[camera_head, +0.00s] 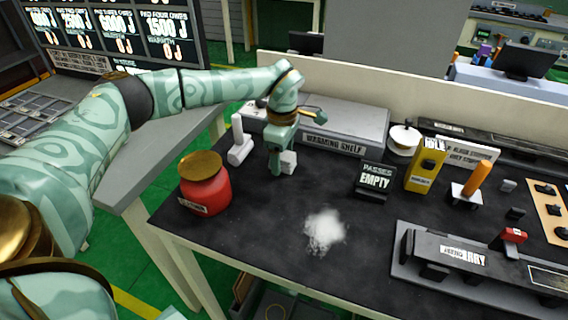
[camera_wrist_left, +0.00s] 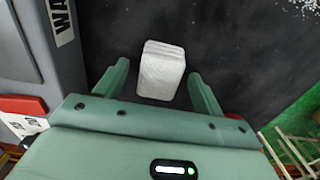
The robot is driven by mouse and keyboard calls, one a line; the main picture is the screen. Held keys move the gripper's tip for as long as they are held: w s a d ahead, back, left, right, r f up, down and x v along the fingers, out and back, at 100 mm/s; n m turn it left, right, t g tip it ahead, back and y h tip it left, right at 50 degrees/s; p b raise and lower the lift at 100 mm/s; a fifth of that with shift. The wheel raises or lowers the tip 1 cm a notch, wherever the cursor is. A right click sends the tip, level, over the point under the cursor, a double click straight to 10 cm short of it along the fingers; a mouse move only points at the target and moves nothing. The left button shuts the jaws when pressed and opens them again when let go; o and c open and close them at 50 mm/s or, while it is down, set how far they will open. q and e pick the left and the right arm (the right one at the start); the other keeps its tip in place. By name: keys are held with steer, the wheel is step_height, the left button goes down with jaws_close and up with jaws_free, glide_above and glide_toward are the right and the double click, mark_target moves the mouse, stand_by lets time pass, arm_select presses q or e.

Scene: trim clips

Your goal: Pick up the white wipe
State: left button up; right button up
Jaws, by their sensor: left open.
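The white wipe (camera_wrist_left: 161,72) is a small pale block with layered edges on the dark bench top. In the left wrist view it lies between and just ahead of the two green fingers of my left gripper (camera_wrist_left: 160,78), with dark gaps on both sides. In the head view the wipe (camera_head: 289,160) is partly hidden beside the fingers of my left gripper (camera_head: 281,167), which point down in front of the warming shelf. The left gripper is open and empty. My right gripper is not in view.
A red jar with a gold lid (camera_head: 204,187) and a white upright item (camera_head: 239,143) stand left. The grey warming shelf (camera_head: 345,128) is behind. White powder (camera_head: 324,231) lies in front. A "PASSES EMPTY" sign (camera_head: 376,178) and a yellow box (camera_head: 426,167) stand right.

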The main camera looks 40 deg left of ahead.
arm_select(q)
steer(key=shift+f, duration=0.5)
steer(key=shift+r, duration=0.15)
steer(key=c, duration=1.1)
steer(key=shift+o, duration=0.2)
steer(key=shift+r, duration=0.1)
steer(key=shift+r, duration=0.25)
step_height(320, 180, up, 3)
steer(key=shift+f+p, duration=0.2)
steer(key=shift+p, duration=0.65)
steer(key=s+d+r+p, duration=0.4)
steer(key=s+d+r, duration=0.4)
steer(key=s, duration=0.3)
steer(key=shift+s+d+r+p, duration=0.2)
steer(key=shift+r+p, duration=0.2)
steer(key=shift+r, duration=0.5)
